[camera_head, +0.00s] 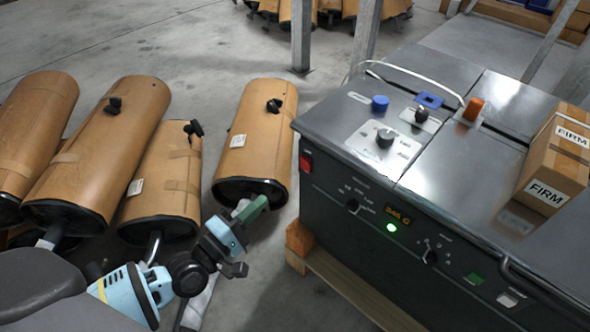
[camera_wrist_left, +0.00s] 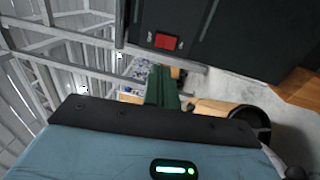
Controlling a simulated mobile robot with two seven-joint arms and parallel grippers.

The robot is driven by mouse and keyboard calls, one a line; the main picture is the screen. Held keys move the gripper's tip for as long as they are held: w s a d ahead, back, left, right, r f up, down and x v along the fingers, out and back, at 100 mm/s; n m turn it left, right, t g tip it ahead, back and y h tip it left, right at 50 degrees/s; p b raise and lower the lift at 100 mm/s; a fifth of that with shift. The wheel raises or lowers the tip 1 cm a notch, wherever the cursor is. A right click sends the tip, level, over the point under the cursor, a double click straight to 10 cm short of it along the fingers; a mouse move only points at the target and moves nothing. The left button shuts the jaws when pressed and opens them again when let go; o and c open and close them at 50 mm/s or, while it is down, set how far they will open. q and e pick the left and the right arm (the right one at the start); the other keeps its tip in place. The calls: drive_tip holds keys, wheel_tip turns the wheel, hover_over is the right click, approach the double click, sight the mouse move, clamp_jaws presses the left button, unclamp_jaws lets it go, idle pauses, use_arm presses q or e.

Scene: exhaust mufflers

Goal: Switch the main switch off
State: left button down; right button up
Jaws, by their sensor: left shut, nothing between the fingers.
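A red switch (camera_head: 306,162), which looks like the main switch, sits at the left end of the dark front panel of the machine (camera_head: 340,200). In the left wrist view the red switch (camera_wrist_left: 165,41) shows near the top, beyond my fingers, with small labels beside it too small to read. My left gripper (camera_head: 256,205) is shut and empty, with green fingers, left of the machine and lower than the switch in the picture. In the wrist view its fingers (camera_wrist_left: 162,88) point toward the switch, apart from it. My right gripper is not in view.
The panel has knobs, an orange display (camera_head: 398,217), a lit green lamp (camera_head: 391,228) and a green button (camera_head: 474,279). A cardboard box (camera_head: 555,160) stands on top. Several brown mufflers (camera_head: 260,130) lie at left. A wooden pallet (camera_head: 345,285) edges out below the machine.

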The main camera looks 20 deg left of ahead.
use_arm(q)
drive_tip(key=b+x, duration=0.1)
drive_tip(key=x, duration=1)
drive_tip(key=shift+w+d, duration=0.1)
drive_tip(key=shift+w, duration=0.05)
drive_tip(key=shift+w+d+r, duration=0.1)
drive_tip(key=shift+w+d, duration=0.05)
drive_tip(key=shift+w, duration=0.35)
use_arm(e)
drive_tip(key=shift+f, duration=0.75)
use_arm(q)
drive_tip(key=shift+w+d+r, duration=0.1)
drive_tip(key=shift+w, duration=0.05)
drive_tip(key=shift+s, duration=0.35)
approach(304, 162)
drive_tip(key=shift+s+p, duration=0.3)
drive_tip(key=shift+s, duration=0.05)
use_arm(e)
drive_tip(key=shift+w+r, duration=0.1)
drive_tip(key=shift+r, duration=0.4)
